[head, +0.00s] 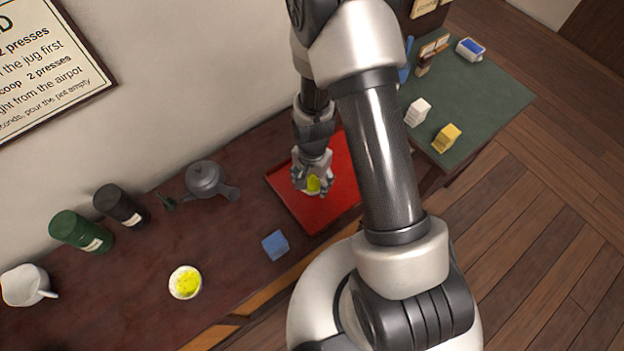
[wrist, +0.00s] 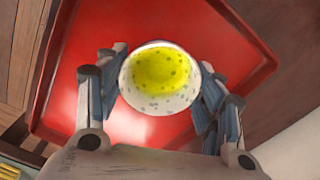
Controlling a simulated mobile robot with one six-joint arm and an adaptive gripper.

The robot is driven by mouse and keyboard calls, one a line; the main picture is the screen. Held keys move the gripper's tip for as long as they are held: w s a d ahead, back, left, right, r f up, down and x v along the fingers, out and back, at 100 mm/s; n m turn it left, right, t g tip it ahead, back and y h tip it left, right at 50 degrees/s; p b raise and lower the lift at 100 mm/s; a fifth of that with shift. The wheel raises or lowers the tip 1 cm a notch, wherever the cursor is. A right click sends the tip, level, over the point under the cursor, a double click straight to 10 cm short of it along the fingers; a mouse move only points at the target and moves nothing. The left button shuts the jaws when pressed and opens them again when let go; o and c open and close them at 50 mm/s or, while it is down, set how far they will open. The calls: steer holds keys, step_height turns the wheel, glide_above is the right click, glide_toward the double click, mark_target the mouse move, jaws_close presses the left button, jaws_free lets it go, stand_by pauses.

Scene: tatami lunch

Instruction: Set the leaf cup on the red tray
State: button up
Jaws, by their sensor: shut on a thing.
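The leaf cup (wrist: 160,95), white with small dark leaf-like specks and a yellow-green inside, sits between the fingers of my gripper (wrist: 160,78). A finger is on each side of it. The red tray (wrist: 85,75) fills much of the wrist view behind the cup. In the head view my gripper (head: 313,188) is over the left part of the red tray (head: 340,165), and the cup (head: 314,184) shows partly between the fingers. The cup looks upright; whether its base touches the tray cannot be told. My arm hides the tray's right part.
A second cup with yellow inside (head: 185,283) stands on the dark table at front left. A blue block (head: 275,244) lies near the tray's front edge. A grey teapot (head: 207,180), dark canister (head: 118,204), green canister (head: 80,231) and white jug (head: 27,286) stand leftward.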

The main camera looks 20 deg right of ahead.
steer(key=shift+f, duration=0.1)
steer(key=o, duration=0.7)
steer(key=shift+f, duration=0.15)
steer(key=o, duration=0.4)
steer(key=shift+o, duration=0.2)
